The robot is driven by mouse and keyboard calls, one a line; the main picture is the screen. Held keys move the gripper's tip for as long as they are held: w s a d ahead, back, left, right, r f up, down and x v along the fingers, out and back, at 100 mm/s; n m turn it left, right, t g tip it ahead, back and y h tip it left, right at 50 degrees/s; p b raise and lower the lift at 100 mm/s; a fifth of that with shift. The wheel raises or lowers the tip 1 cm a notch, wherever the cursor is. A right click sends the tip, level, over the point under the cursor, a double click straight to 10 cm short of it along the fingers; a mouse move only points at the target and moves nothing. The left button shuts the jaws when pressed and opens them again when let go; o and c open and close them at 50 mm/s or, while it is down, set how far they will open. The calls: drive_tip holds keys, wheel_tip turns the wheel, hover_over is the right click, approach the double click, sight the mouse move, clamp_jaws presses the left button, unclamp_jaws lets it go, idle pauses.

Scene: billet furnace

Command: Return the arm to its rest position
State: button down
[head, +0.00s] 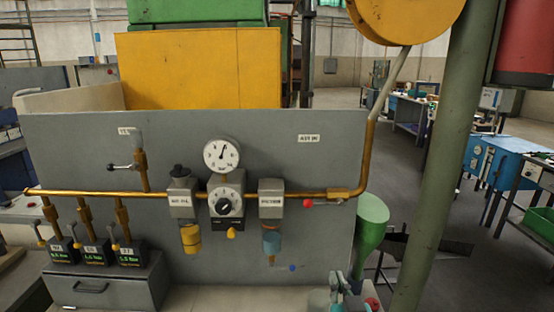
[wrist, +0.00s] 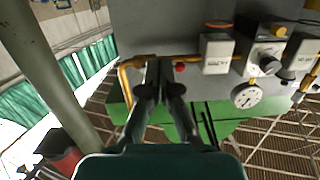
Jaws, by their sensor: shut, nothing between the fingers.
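My gripper (wrist: 159,72) is in the middle of the wrist view, its two dark fingers close together and shut, with nothing between them. In the head view a small part that looks like my gripper (head: 338,278) shows at the bottom edge, in front of the grey panel (head: 90,150). Most of the arm is out of view there.
The panel carries a brass pipe (head: 100,193), a round gauge (head: 221,155), a regulator (head: 227,200) and a red-knobbed valve (head: 308,203). A green funnel-shaped part (head: 371,222) and a green post (head: 447,150) stand to the right.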

drive_tip(key=s+d+f+g, duration=0.1)
drive_tip(key=s+d+f, duration=0.1)
drive_tip(key=s+f, duration=0.75)
drive_tip(key=s+d+f, duration=0.2)
drive_tip(key=s+f, duration=0.7)
drive_tip(key=s, duration=0.2)
drive_tip(key=s+d+g, duration=0.1)
drive_tip(key=s, duration=2.2)
drive_tip(key=shift+s+d+f, duration=0.25)
drive_tip(key=shift+s, duration=0.1)
